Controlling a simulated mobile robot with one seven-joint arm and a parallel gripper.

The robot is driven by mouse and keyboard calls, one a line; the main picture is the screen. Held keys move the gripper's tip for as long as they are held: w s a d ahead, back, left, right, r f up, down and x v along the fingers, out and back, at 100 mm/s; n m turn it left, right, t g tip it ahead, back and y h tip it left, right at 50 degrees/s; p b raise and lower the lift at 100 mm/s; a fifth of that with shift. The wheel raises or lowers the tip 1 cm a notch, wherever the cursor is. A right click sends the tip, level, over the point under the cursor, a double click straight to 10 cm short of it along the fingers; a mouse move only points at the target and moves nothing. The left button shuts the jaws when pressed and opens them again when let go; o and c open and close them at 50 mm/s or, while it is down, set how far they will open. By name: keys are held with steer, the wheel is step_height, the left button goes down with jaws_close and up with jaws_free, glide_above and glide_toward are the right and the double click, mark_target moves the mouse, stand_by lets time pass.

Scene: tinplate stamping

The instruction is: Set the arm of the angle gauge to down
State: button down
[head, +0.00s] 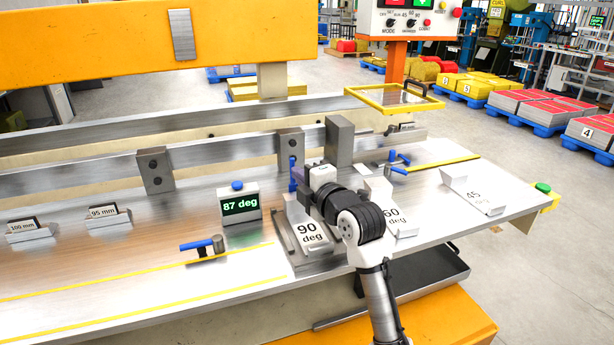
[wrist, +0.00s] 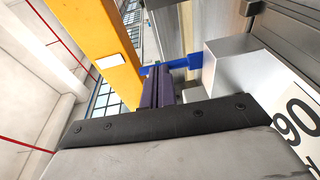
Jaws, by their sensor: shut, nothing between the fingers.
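The angle gauge appears to be the grey box with a green "87 deg" display (head: 240,205) and a blue knob on top. A blue upright bar (head: 293,172) stands behind the "90 deg" block (head: 307,232); I cannot tell for sure whether it is the gauge's arm. My gripper (head: 299,178) is just right of this bar, above the block, its fingers partly hidden by my wrist. In the wrist view, its purple fingers (wrist: 165,88) are shut and empty. A blue bar (wrist: 182,63) lies just beyond their tips; contact cannot be told.
Blue-handled levers stand at front left (head: 197,246) and back right (head: 398,161). A grey upright block (head: 339,142) is behind my wrist. The "60" block (head: 390,215) and "45" block (head: 472,192) are to the right. A yellow-framed clear panel (head: 394,98) hangs above the back.

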mark_target(293, 163)
stand_by(0.4)
steer(key=shift+w+a+r+g+p, duration=0.2)
steer(key=shift+w+r+g+p, duration=0.15)
steer(key=shift+w+p, duration=0.2)
steer(key=shift+w+a+r+m+g+h+p, duration=0.15)
steer(key=shift+w+g+h+p, duration=0.25)
steer(key=shift+g+p, duration=0.2)
steer(key=shift+w+a+m+g+h+p, duration=0.15)
steer(key=shift+w+g+h+p, duration=0.15)
steer(key=shift+w+g+p, duration=0.25)
steer(key=shift+w+a+f+g+h+p, duration=0.2)
steer(key=shift+w+g+h+p, duration=0.1)
steer(key=shift+w+g+p, duration=0.3)
steer(key=shift+w+a+f+g+h+p, duration=0.1)
steer(key=shift+w+a+g+h+p, duration=0.15)
steer(key=shift+w+g+p, duration=0.3)
steer(key=shift+m+g+h, duration=0.25)
steer(key=shift+m+g, duration=0.05)
steer(key=shift+g, duration=0.45)
steer(key=x, duration=0.2)
steer(key=p+x, duration=0.1)
steer(key=x, duration=0.1)
steer(key=shift+w+d, duration=0.25)
steer(key=shift+d, duration=0.1)
steer(key=shift+w+a+f+g, duration=0.1)
steer(key=shift+w+f+g, duration=0.35)
steer(key=shift+g, duration=0.25)
steer(key=shift+w+a+f, duration=0.2)
steer(key=shift+w+f, duration=0.45)
steer(key=shift+f, duration=0.35)
